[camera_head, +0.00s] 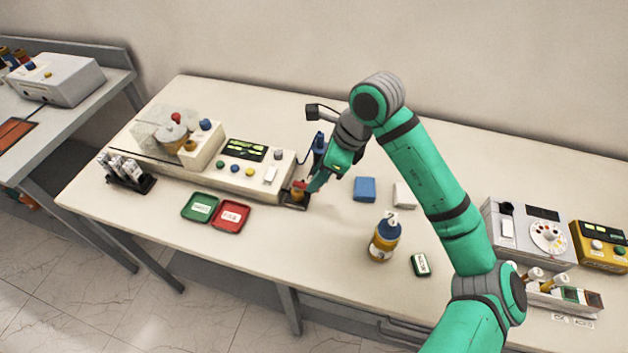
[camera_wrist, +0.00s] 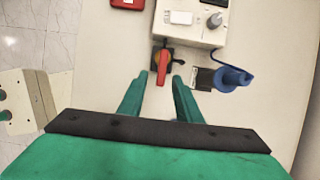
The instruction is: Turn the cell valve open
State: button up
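The cell valve has a red-orange handle (camera_wrist: 163,64) and sits on a dark mount at the near end of the long cream instrument. In the head view the valve (camera_head: 298,190) shows as a small orange part partly behind my fingers. My gripper (camera_wrist: 160,77) is open, with one green finger on each side of the handle's lower end in the wrist view. A gap shows between each finger and the handle; I cannot tell the height difference. In the head view my gripper (camera_head: 314,183) points down-left at the valve.
The cream instrument (camera_head: 258,176) has a display and buttons. A blue part (camera_wrist: 232,77) with a hose stands right beside the valve. Red (camera_head: 231,216) and green (camera_head: 200,208) trays lie left. A blue block (camera_head: 365,188) and an amber bottle (camera_head: 384,242) stand right.

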jog(key=x, duration=0.2)
jog(key=shift+w+d+f, duration=0.1)
jog(key=shift+f, duration=0.25)
jog(key=shift+w+f, duration=0.15)
jog(key=shift+f, duration=0.05)
jog(key=shift+w, duration=0.1)
jog(key=shift+d, duration=0.1)
grip_shut()
